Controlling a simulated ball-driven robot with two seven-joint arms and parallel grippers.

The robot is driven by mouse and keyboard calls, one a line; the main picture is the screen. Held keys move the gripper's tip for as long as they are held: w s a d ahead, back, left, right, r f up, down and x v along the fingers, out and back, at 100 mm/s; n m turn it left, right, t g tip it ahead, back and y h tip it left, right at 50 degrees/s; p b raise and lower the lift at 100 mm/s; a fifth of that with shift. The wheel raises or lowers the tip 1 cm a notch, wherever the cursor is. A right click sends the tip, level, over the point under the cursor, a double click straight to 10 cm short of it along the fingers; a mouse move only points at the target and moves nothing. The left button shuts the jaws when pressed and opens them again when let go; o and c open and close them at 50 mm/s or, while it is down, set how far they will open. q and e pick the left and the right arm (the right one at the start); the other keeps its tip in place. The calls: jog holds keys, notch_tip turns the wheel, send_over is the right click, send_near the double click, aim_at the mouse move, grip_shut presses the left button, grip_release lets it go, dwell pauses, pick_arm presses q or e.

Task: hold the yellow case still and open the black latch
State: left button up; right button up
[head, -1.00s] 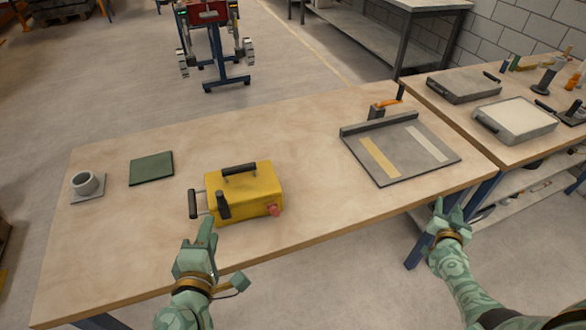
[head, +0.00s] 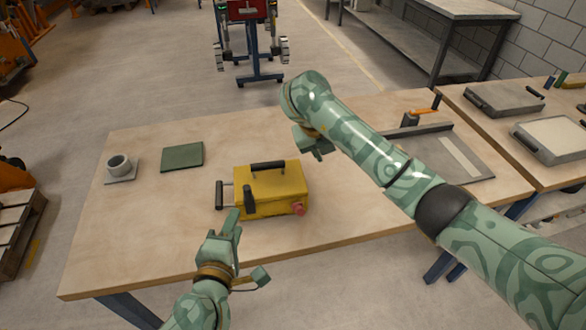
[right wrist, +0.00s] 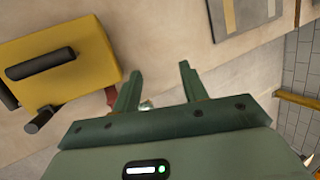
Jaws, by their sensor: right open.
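The yellow case (head: 285,188) stands on the wooden table, with a black carry handle (head: 268,165) on top. A black upright piece on its front, seemingly the latch (head: 249,199), is left of a red knob (head: 299,209). My left gripper (head: 232,220) is at the case's front left corner; I cannot tell whether it touches the case or how its fingers stand. My right gripper (head: 316,154) hangs above and right of the case. In the right wrist view its fingers (right wrist: 160,78) are apart and empty, with the yellow case (right wrist: 85,60) to their left.
A black side bar (head: 219,195) sticks out left of the case. A green pad (head: 183,157) and a grey cup (head: 119,165) lie further left. A grey board fixture (head: 470,160) is at right, partly behind my right arm. The front table edge is close.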

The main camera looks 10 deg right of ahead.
jog(key=s+a+r+n+g+y, duration=0.2)
jog(key=s+a+g+y, duration=0.1)
jog(key=s+a, duration=0.55)
jog(key=f, duration=0.5)
jog(key=w+f, duration=0.1)
jog(key=f, duration=0.9)
jog(key=shift+w+d+f, duration=0.25)
jog(key=shift+f, duration=0.1)
